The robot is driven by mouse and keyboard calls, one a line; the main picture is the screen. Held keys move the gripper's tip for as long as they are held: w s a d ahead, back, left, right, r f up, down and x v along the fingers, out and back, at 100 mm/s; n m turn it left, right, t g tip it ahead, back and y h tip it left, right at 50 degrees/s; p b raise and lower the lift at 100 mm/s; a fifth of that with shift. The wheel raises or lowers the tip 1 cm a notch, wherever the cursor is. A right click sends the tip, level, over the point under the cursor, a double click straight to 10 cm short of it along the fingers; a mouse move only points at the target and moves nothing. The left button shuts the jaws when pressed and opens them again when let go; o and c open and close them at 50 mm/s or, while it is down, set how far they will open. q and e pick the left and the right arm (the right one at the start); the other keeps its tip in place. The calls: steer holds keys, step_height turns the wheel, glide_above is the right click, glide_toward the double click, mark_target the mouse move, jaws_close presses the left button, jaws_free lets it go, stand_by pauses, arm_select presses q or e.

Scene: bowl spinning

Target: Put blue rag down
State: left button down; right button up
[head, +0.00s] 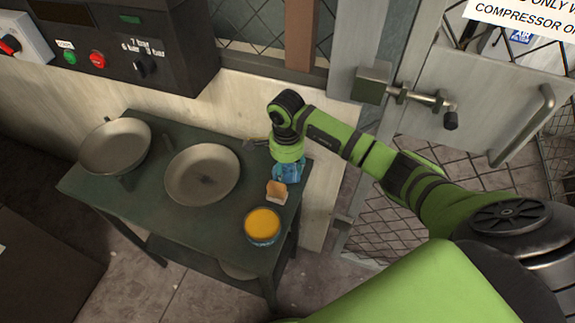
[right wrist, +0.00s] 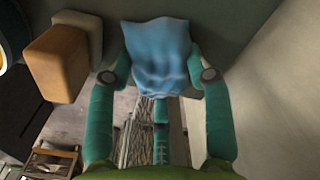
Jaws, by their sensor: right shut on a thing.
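The blue rag (head: 287,170) is at the right end of the dark green table (head: 150,205), under my right gripper (head: 285,168). In the right wrist view the rag (right wrist: 158,55) sits between the two teal fingers of my right gripper (right wrist: 158,78), which is shut on it. The rag looks crumpled and spreads past the fingertips. In the head view my wrist hides part of it, and I cannot tell whether it touches the tabletop. My left gripper is not in view.
A tan-and-white block (head: 277,191) stands close beside the rag, with a tin of orange-yellow content (head: 263,225) nearer. Two metal bowls (head: 203,173) (head: 115,146) are farther left. A wall and mesh gate (head: 400,215) lie behind and right of the table.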

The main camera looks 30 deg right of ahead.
mark_target(287, 168)
steer(key=shift+f, duration=0.1)
steer(key=shift+f, duration=0.15)
steer(key=o, duration=1)
step_height(287, 168, up, 12)
steer(key=p, duration=0.7)
steer(key=shift+r, duration=0.2)
steer(key=shift+a, duration=0.1)
